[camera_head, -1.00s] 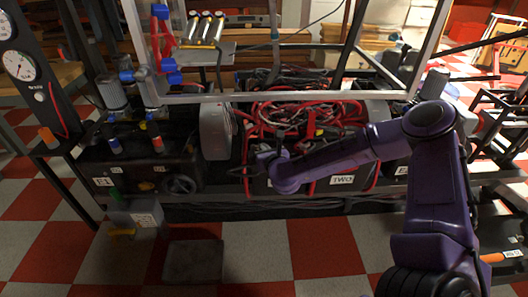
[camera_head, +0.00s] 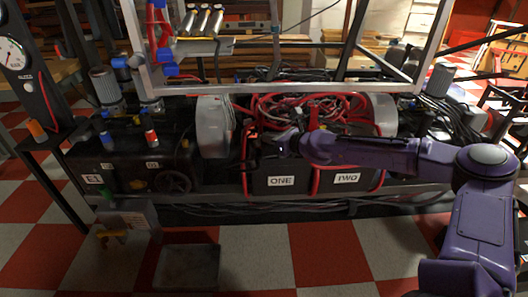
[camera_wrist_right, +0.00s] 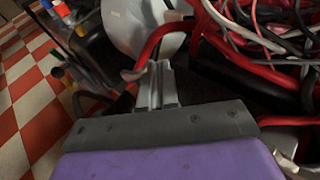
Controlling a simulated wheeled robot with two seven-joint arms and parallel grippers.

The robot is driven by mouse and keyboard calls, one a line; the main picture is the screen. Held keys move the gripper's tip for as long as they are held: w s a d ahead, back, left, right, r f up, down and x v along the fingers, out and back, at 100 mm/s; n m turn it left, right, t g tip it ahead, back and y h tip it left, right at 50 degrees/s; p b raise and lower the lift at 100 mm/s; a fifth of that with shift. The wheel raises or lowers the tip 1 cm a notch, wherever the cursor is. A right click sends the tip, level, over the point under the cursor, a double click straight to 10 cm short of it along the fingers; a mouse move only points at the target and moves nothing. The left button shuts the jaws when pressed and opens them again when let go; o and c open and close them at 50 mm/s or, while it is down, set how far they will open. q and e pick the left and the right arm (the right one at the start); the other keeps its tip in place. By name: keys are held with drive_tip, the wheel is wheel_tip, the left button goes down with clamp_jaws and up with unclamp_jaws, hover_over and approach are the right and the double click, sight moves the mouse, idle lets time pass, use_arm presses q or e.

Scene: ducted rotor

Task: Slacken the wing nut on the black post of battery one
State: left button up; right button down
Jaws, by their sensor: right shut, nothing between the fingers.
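Battery one (camera_head: 262,184), a black box with a white ONE label, stands in the lower middle of the machine in the head view. My purple right arm reaches in from the right. My right gripper (camera_head: 268,140) is above the battery's top near its left side. In the right wrist view its grey fingers (camera_wrist_right: 157,82) are shut together and empty, with a red cable close beside the tips. I cannot make out the black post or its wing nut among the cables and behind the gripper. My left gripper is out of view.
Battery two (camera_head: 347,188) stands right of battery one. A tangle of red and black cables (camera_head: 310,107) lies behind them. A grey rounded housing (camera_head: 213,127) is on the left. A metal frame bar (camera_head: 290,86) crosses above.

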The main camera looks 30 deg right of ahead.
drive_tip(key=shift+w+d+f+n+g+y+b, duration=0.15)
drive_tip(key=shift+w+n+g+y, duration=0.1)
drive_tip(key=shift+n+y, duration=0.25)
drive_tip(key=shift+w+d+n+g+y+b, duration=0.15)
drive_tip(key=shift+n+g+y, duration=0.1)
drive_tip(key=shift+n+y, duration=0.25)
drive_tip(key=shift+w+n+y, duration=0.15)
drive_tip(key=shift+n+y, duration=0.25)
drive_tip(key=shift+y, duration=0.2)
drive_tip(key=shift+w+r+g+p, duration=0.2)
drive_tip(key=shift+r+g+p, duration=0.1)
drive_tip(key=shift+p, duration=0.15)
use_arm(q)
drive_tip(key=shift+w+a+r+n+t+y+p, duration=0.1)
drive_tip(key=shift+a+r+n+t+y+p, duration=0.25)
drive_tip(key=shift+p, duration=0.25)
use_arm(e)
drive_tip(key=shift+w+f, duration=0.15)
drive_tip(key=shift+w, duration=0.35)
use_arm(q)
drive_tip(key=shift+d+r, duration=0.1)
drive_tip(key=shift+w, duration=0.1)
